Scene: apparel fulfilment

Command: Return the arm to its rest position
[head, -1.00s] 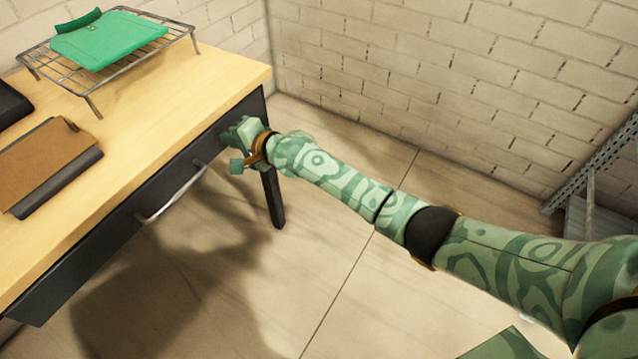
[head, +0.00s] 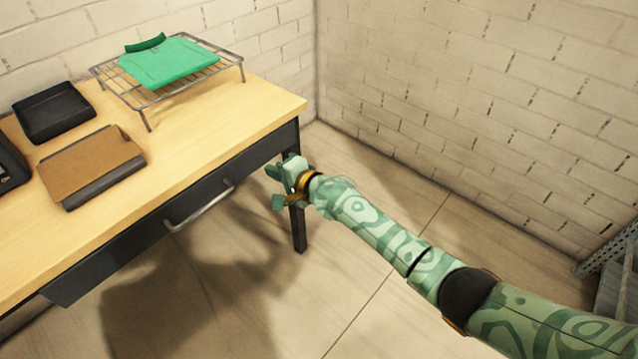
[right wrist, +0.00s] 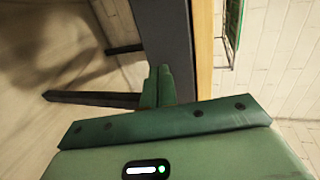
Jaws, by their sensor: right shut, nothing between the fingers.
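My right arm (head: 375,225) reaches in from the lower right of the head view, in patterned green. Its gripper (head: 274,187) is beside the front right corner of the table, below the tabletop and near the dark table leg. The gripper is shut and empty. In the right wrist view the closed fingers (right wrist: 158,87) show at the middle, in front of the dark table apron (right wrist: 165,40). I cannot tell whether they touch it. My left gripper is not in view.
The wooden table (head: 240,120) has a drawer with a metal handle (head: 200,207). On it are a wire rack (head: 150,100) with a folded green shirt (head: 168,63), a black tray (head: 54,112) and a brown-topped folder (head: 92,165). Floor right of the table is clear; metal shelving (head: 608,250) stands far right.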

